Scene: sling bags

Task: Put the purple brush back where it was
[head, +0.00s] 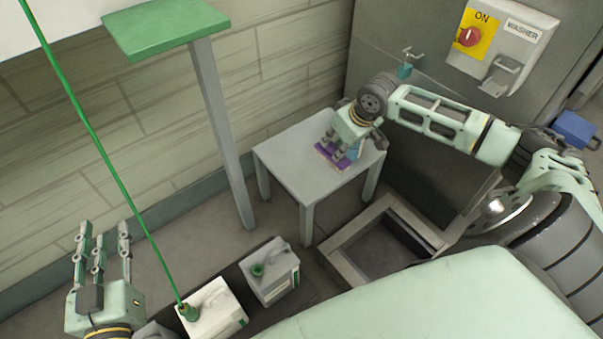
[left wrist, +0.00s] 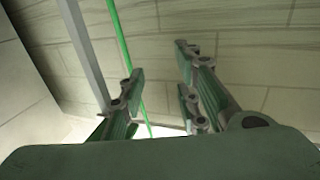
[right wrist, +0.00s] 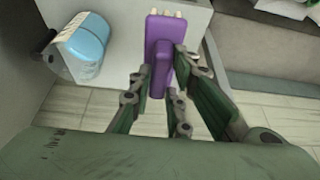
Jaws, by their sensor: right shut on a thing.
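The purple brush (head: 341,161) is at the small grey table (head: 285,160) beside the washer. My right gripper (head: 333,146) points down over the table and is shut on the brush. In the right wrist view the brush (right wrist: 161,45) sits between my right fingertips (right wrist: 161,82), with its pale bristles at the far end. I cannot tell whether the brush touches the tabletop. My left gripper (head: 103,235) is empty and open, with fingers pointing up, at the lower left. It also shows open in the left wrist view (left wrist: 157,88).
A blue roundish item (right wrist: 88,42) with a label is near the brush. A taller green-topped stand (head: 165,28) is left of the table. The washer's control box (head: 503,45) is at upper right.

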